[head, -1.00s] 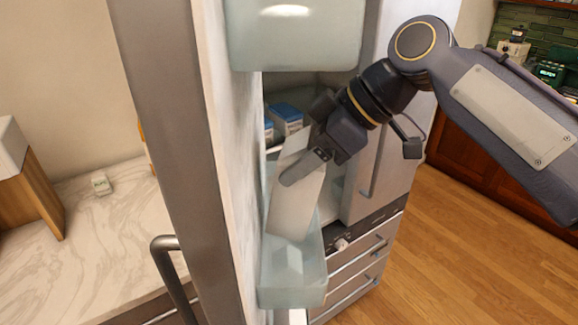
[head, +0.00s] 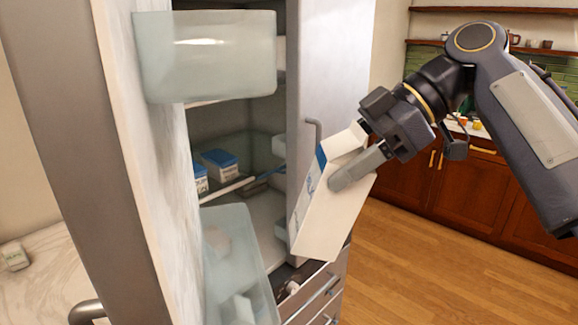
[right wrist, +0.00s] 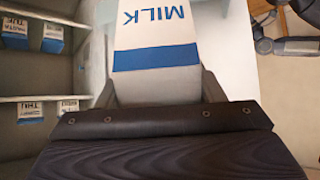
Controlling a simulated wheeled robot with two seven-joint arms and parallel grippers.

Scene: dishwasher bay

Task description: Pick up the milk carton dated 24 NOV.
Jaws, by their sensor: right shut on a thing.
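My right gripper (head: 348,160) is shut on a white milk carton (head: 325,210) with a blue band. It holds the carton tilted in the air, outside the fridge and to the right of the door bin. In the right wrist view the carton (right wrist: 155,30) shows MILK upside down above the blue band, between the two fingers. No date can be read on it. More blue-and-white cartons (head: 219,162) stand inside the fridge. In the right wrist view similar cartons (right wrist: 53,38) stand on shelves at the left, some marked with letters like THU. My left gripper is not in view.
The open fridge door (head: 150,190) stands at the left with an upper bin (head: 208,55) and a lower bin (head: 240,265). Drawers (head: 320,295) are below the fridge. Wooden cabinets (head: 470,195) stand at the back right, with open floor (head: 410,270) in front.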

